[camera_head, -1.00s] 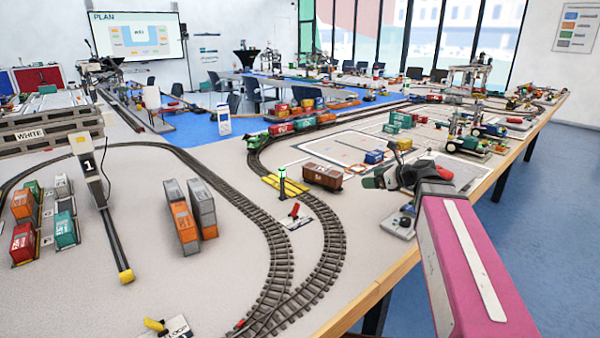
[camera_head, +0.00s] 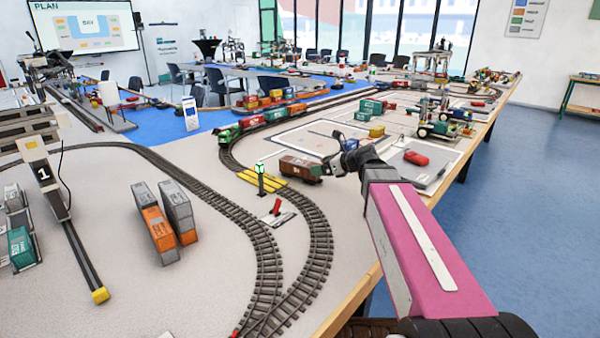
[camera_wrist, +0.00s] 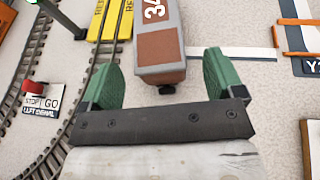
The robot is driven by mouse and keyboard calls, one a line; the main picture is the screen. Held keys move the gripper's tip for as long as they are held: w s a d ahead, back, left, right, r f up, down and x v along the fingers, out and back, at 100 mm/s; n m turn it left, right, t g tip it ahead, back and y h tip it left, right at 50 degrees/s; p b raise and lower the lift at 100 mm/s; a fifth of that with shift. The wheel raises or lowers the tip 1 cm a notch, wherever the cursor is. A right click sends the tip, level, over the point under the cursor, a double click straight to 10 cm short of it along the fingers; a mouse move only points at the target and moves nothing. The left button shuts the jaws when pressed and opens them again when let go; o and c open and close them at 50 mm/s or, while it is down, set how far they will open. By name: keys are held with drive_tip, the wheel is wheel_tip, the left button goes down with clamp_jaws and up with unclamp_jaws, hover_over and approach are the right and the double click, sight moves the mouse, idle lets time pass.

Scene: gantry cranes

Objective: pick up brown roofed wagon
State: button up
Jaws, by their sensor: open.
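The brown roofed wagon (camera_head: 301,169) stands on the table beside the yellow crossing, its right end close to my gripper (camera_head: 338,165). The wagon's far end is cut off at the top of the wrist view.
A curved track (camera_head: 315,235) runs left of the wagon, with a yellow crossing (camera_head: 262,182) and a red lever on a plate (camera_head: 277,211). A green signal post (camera_head: 260,180) stands nearby. Orange and grey containers (camera_head: 158,222) stand farther left.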

sight(312, 164)
drive_tip(key=x, duration=0.4)
drive_tip(key=shift+w+a, duration=0.1)
drive_tip(key=shift+a, duration=0.15)
drive_tip(key=c, duration=1.1)
drive_tip(key=shift+c, duration=0.2)
drive_tip(key=shift+r, duration=0.2)
